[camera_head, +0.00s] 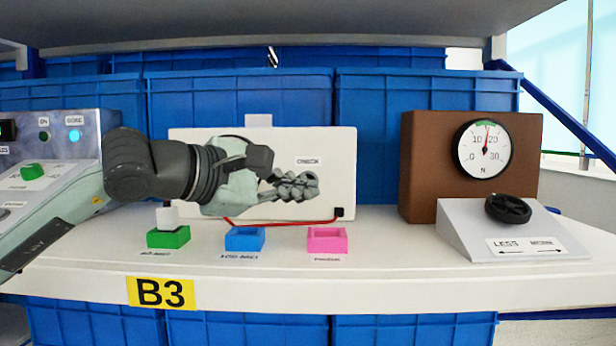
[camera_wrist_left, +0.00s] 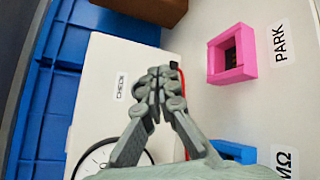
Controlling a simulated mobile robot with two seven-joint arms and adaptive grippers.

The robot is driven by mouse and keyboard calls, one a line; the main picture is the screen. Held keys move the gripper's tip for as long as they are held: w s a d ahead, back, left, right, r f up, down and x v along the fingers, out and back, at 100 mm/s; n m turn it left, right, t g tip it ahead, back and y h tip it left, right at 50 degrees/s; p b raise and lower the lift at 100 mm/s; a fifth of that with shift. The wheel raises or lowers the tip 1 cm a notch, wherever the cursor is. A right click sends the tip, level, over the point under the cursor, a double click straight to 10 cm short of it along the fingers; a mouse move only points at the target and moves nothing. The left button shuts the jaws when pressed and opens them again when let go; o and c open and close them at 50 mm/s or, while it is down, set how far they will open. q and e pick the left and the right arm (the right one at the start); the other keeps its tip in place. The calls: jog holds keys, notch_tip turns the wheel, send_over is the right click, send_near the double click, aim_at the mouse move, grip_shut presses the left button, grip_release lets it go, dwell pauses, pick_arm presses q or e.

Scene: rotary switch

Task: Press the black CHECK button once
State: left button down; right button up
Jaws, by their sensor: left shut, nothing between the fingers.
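A white panel (camera_head: 340,170) stands upright on the shelf and carries a CHECK label (camera_head: 307,161). The label also shows in the left wrist view (camera_wrist_left: 121,87). I do not see the black CHECK button in either view; my left gripper covers the panel below the label. My left gripper (camera_head: 312,186) is shut and empty, its fingertips in front of the panel just below the label. In the left wrist view its fingertips (camera_wrist_left: 164,75) are together beside the label. I cannot tell whether they touch the panel. My right gripper is in neither view.
Green (camera_head: 168,238), blue (camera_head: 245,240) and pink (camera_head: 328,240) holders stand in front; a white block (camera_head: 167,217) is at the green one. A red wire (camera_head: 290,222) runs along the panel's bottom. A brown gauge box (camera_head: 420,165) and black knob (camera_head: 508,209) stand right.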

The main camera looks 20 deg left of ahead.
pick_arm(q)
jog(key=shift+w+a, duration=0.15)
jog(key=shift+w, duration=0.4)
jog(key=shift+w+a, duration=0.15)
jog(key=shift+w, duration=0.4)
jog(key=shift+w+a, duration=0.25)
jog(key=shift+w, duration=0.5)
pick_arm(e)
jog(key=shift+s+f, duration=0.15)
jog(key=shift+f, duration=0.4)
pick_arm(q)
jog(key=shift+w, duration=0.1)
jog(key=shift+w+a, duration=0.1)
jog(key=shift+w, duration=0.2)
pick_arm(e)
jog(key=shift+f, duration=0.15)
